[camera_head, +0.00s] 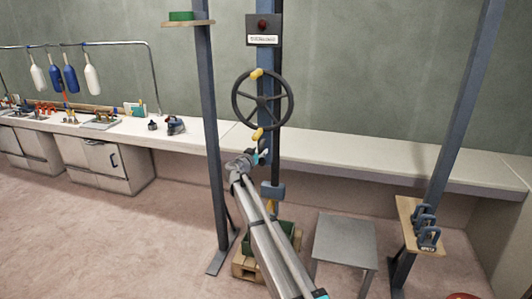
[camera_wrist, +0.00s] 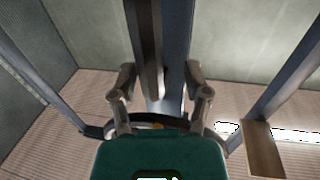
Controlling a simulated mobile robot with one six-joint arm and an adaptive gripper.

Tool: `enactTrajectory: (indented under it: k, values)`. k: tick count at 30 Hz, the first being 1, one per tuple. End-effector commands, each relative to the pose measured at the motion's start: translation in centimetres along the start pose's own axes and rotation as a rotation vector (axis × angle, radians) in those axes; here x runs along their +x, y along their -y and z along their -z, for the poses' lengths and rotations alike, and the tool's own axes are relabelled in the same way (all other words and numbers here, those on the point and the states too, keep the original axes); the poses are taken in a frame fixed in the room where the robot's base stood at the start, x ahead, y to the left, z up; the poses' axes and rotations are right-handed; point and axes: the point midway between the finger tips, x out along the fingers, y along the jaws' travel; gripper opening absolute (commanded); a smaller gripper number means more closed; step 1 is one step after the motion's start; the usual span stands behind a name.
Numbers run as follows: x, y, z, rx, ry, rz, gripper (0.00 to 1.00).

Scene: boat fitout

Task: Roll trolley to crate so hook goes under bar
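My gripper (camera_head: 258,158) is raised in front of the blue middle column, just below the dark handwheel (camera_head: 235,97) with its yellow knobs. In the wrist view its two fingers (camera_wrist: 160,80) are spread apart with nothing held between them; the column stands beyond. A blue block (camera_head: 273,191) hangs low on the column, with a yellow piece (camera_head: 270,208), perhaps the hook, under it. A green crate (camera_head: 284,229) sits on a wooden pallet (camera_head: 243,266), partly hidden by my arm. I cannot make out the crate's bar or the trolley.
Blue posts (camera_head: 208,120) stand left and right (camera_head: 463,110) of the column. A grey table (camera_head: 345,238) stands right of the crate. A wooden shelf (camera_head: 408,208) holds blue shackles (camera_head: 425,222). A long white bench (camera_head: 340,160) runs behind. The floor at left is clear.

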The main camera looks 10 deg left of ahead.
Motion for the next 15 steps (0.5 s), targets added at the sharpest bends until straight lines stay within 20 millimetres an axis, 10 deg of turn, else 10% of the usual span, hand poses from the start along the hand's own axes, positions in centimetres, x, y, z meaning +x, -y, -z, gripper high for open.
enactTrajectory:
  k: [15]
  values:
    - [-0.57, -0.39, 0.01, -0.001, 0.000, -0.006, 0.65]
